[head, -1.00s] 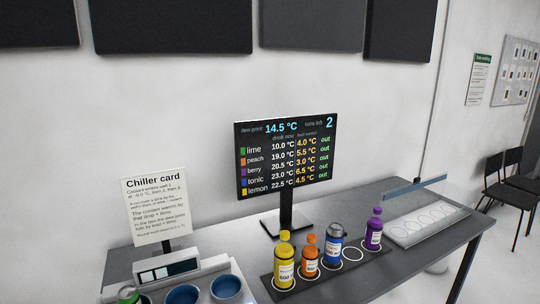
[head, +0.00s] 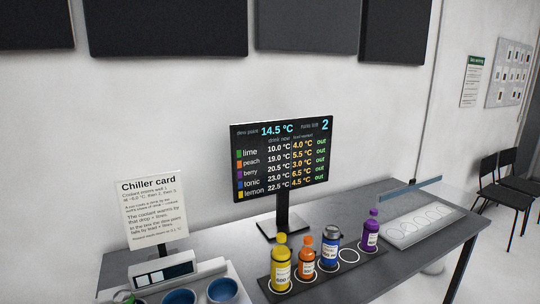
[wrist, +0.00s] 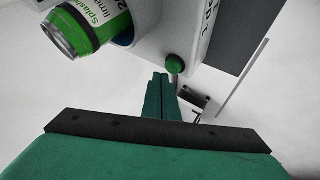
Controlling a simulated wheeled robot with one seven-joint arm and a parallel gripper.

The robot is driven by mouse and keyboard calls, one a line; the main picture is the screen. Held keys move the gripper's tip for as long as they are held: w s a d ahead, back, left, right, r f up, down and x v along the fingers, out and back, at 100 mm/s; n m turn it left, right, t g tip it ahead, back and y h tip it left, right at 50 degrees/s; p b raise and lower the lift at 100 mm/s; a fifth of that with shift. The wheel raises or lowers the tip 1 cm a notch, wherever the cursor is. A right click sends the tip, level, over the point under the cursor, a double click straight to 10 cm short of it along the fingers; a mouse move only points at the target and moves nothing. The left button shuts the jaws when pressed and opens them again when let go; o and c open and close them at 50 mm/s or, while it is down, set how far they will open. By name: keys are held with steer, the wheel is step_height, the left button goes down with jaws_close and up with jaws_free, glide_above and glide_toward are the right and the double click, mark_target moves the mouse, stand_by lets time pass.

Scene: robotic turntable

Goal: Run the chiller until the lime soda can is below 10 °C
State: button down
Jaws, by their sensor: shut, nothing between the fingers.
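The lime soda can (wrist: 85,28), green and white, sits in a blue-lined well of the white chiller (wrist: 185,25) in the wrist view. In the head view only a sliver of the can (head: 123,296) shows at the bottom edge, left of two blue wells of the chiller (head: 203,268). A round green button (wrist: 175,64) is on the chiller's side. My gripper (wrist: 162,78) has its green fingers together and empty, with the tips just beside and below the button in the picture; contact cannot be told. The monitor (head: 281,160) reads lime 10.0 °C, two runs left.
A dark rack (head: 330,284) holds yellow, orange, blue and purple bottles, with one empty ring. A pale tray (head: 418,228) with ring marks lies on the right of the table. The chiller card (head: 153,212) stands behind the chiller. Chairs (head: 497,185) are far right.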

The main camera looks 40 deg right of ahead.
steer(key=shift+r, duration=2.8)
steer(key=a+f+m+t+y, duration=0.2)
steer(key=a+m+t+y, duration=0.2)
steer(key=a, duration=0.7)
steer(key=s+a+f+m+t+h, duration=0.15)
steer(key=s+f+m+t, duration=0.25)
steer(key=s+f+m, duration=0.45)
steer(key=s+d+f+m+h, duration=0.35)
steer(key=s+f, duration=0.45)
steer(key=s, duration=0.3)
steer(key=s+d+h, duration=0.1)
steer(key=s+d, duration=0.2)
steer(key=s, duration=0.6)
steer(key=s+d+f+n+h, duration=0.1)
steer(key=s+d, duration=0.1)
steer(key=s, duration=0.7)
steer(key=s+d+n+g, duration=0.1)
steer(key=s+d, duration=0.2)
steer(key=s, duration=0.6)
steer(key=shift+s+d+f+h, duration=0.15)
steer(key=shift+d+f+h, duration=0.15)
steer(key=shift+f+h, duration=0.1)
